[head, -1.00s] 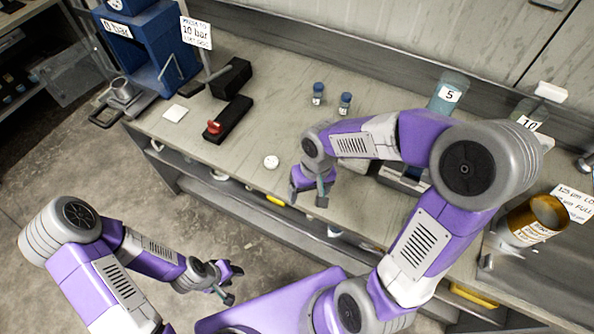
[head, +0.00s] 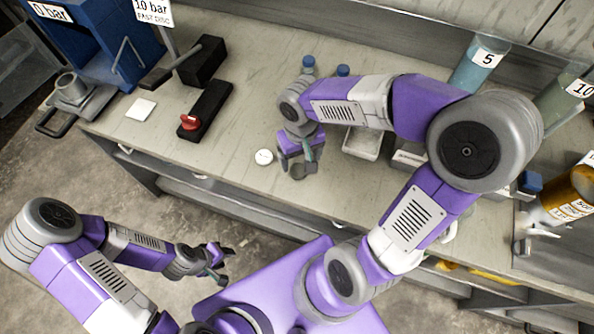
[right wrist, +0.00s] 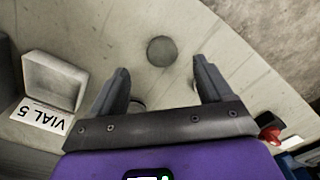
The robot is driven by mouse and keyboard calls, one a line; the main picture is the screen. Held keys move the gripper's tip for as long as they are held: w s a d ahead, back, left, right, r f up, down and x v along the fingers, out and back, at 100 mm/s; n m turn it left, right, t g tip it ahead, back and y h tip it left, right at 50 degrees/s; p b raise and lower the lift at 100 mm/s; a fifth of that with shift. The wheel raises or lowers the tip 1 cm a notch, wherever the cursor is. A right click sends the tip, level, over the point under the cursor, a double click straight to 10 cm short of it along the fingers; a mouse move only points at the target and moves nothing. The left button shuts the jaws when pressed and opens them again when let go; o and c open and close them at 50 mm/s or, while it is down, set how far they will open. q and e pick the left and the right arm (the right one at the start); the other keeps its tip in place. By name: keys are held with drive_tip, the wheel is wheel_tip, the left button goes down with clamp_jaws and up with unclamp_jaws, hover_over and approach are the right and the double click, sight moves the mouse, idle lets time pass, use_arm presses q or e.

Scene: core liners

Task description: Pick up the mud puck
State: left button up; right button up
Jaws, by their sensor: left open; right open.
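The mud puck appears to be the dark grey round disc (right wrist: 162,51) lying flat on the bench in the right wrist view. My right gripper (right wrist: 160,68) is open and empty, with the disc ahead of and between its fingertips, not held. In the head view this gripper (head: 300,157) hangs over the bench near its front edge, and a grey rounded shape (head: 297,173) shows just below it, partly covered by the fingers. My left gripper (head: 218,262) is open and empty, in front of the bench over the floor.
A small white round piece (head: 264,157) lies left of my right gripper. A black block with a red knob (head: 190,121) stands further left. A pale tray (right wrist: 52,82) sits beside a "VIAL 5" label (right wrist: 42,116). Blue-capped vials (head: 308,64) stand behind my right arm.

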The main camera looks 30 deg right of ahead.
sight(299, 170)
drive_tip(key=f, duration=0.2)
drive_tip(key=f+b, duration=0.1)
drive_tip(key=f, duration=0.1)
drive_tip(key=f+b, duration=0.1)
drive_tip(key=f, duration=0.1)
drive_tip(key=shift+w+f, duration=0.3)
drive_tip(key=c, duration=1.1)
